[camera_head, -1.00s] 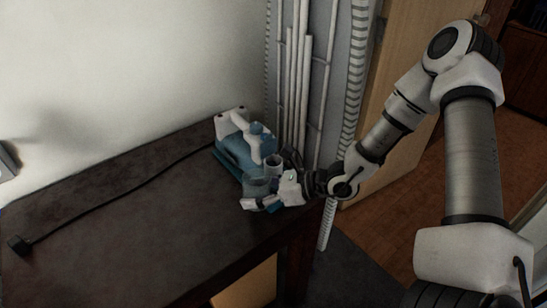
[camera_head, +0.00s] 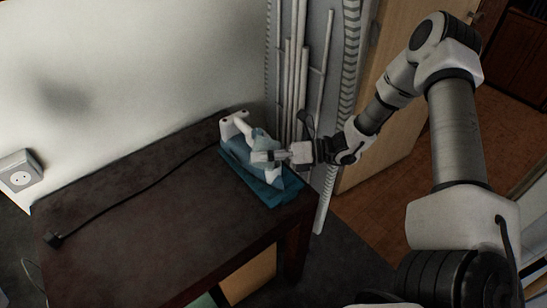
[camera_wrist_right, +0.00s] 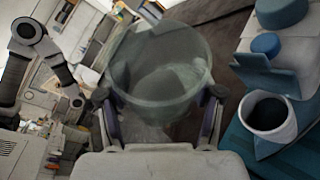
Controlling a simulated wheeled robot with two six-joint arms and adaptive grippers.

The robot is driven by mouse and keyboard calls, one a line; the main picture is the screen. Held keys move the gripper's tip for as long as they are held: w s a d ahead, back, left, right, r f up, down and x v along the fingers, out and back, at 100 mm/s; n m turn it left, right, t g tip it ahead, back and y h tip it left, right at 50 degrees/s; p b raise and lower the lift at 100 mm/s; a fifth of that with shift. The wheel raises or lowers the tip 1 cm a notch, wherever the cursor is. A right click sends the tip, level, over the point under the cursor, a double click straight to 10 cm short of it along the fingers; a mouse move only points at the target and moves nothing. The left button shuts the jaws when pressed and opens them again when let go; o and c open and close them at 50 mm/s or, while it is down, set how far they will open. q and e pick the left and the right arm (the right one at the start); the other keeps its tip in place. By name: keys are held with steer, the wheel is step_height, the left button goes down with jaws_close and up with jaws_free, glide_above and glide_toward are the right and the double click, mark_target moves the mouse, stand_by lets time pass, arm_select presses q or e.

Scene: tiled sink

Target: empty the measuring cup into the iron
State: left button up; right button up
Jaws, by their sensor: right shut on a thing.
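The measuring cup (camera_wrist_right: 160,75) is clear, greenish and round, and fills the middle of the right wrist view. My right gripper (camera_wrist_right: 160,110) is shut on it, one finger on each side. In the head view the right gripper (camera_head: 268,156) is over the iron, and the cup is hard to make out there. The iron (camera_head: 262,186) is teal with a white handle and stands at the table's far right end. In the wrist view its white-rimmed round opening (camera_wrist_right: 268,112) is right of the cup, apart from it. I cannot tell any contents. My left gripper is not in view.
The dark table (camera_head: 130,215) is mostly clear. A black cord with a plug (camera_head: 54,240) runs along it from the iron. White vertical pipes (camera_head: 290,85) stand close behind the iron. A wall socket (camera_head: 18,172) is at the left.

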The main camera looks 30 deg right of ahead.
steer(key=shift+w+m+p, duration=0.2)
steer(key=shift+m+p, duration=0.1)
steer(key=shift+p, duration=0.2)
steer(key=shift+w+r, duration=0.1)
steer(key=shift+w, duration=0.05)
steer(key=shift+s+r+m+y, duration=0.35)
steer(key=shift+r+m+y, duration=0.15)
steer(key=shift+m, duration=0.2)
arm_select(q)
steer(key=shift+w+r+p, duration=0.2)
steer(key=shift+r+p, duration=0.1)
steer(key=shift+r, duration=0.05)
arm_select(e)
steer(key=shift+w, duration=0.2)
steer(key=shift+m, duration=0.3)
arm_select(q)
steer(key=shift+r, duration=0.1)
arm_select(e)
steer(key=shift+s+r+t, duration=0.1)
steer(key=shift+r+t, duration=0.05)
steer(key=shift+t, duration=0.15)
steer(key=shift+d+r+m+y, duration=0.15)
steer(key=shift+m+y, duration=0.15)
steer(key=shift+m, duration=0.2)
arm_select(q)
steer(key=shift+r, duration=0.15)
arm_select(e)
steer(key=shift+r+m, duration=0.25)
steer(key=shift+m, duration=0.15)
